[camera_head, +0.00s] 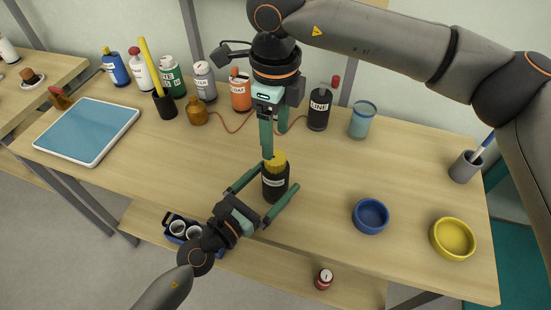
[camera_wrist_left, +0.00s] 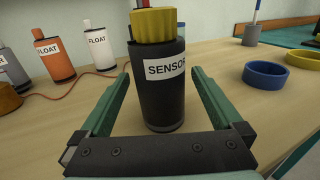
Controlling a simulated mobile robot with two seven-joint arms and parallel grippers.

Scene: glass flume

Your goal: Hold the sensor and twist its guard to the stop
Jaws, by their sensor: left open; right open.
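The sensor (camera_head: 274,185) is a black cylinder with a white label, upright on the wooden table. Its yellow guard (camera_head: 275,159) sits on top.
Behind stand an orange bottle (camera_head: 240,91), a dark bottle (camera_head: 319,110) and a glass (camera_head: 363,120). A blue bowl (camera_head: 370,216) and a yellow bowl (camera_head: 453,239) lie to the right. A blue-topped tray (camera_head: 88,131) lies left. The table is clear between sensor and tray.

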